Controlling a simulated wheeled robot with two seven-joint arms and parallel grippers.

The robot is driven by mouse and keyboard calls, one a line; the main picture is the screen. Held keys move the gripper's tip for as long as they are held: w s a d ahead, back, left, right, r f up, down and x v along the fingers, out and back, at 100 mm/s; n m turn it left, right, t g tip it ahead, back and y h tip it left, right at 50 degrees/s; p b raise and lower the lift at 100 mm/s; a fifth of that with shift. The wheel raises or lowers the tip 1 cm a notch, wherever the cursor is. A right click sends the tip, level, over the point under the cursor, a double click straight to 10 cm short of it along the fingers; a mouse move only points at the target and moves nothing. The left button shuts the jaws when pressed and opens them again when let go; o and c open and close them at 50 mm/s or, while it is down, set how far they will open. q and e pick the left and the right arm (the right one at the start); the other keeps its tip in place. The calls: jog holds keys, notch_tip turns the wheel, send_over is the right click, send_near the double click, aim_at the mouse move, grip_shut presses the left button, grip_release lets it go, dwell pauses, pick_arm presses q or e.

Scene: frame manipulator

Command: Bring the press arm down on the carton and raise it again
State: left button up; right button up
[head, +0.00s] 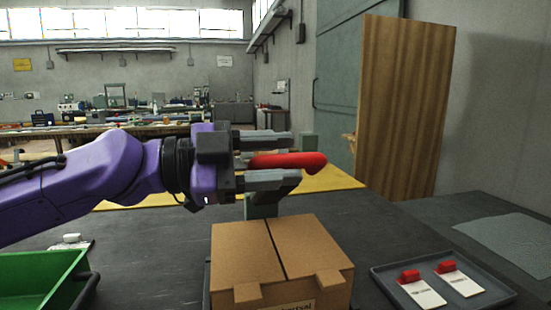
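The carton (246,257) is a closed brown box with a dark seam along its top, standing at the front middle of the dark bench. The press arm's red handle (313,160) is raised above and behind the carton. A grey-green part of the press (262,207) shows behind the carton, and most of the press is hidden by my gripper. My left gripper (268,160) reaches in from the left, with one finger above and one below the handle in the picture. I cannot see whether the fingers touch it. My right gripper is out of view.
A grey tray (384,275) with two white cards bearing red pieces lies right of the carton. A green bin (40,278) stands at the front left. A tall wooden panel (405,105) stands behind on the right. The bench between bin and carton is mostly clear.

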pick_arm(q)
jog(key=v, duration=1)
jog(key=shift+a, duration=0.3)
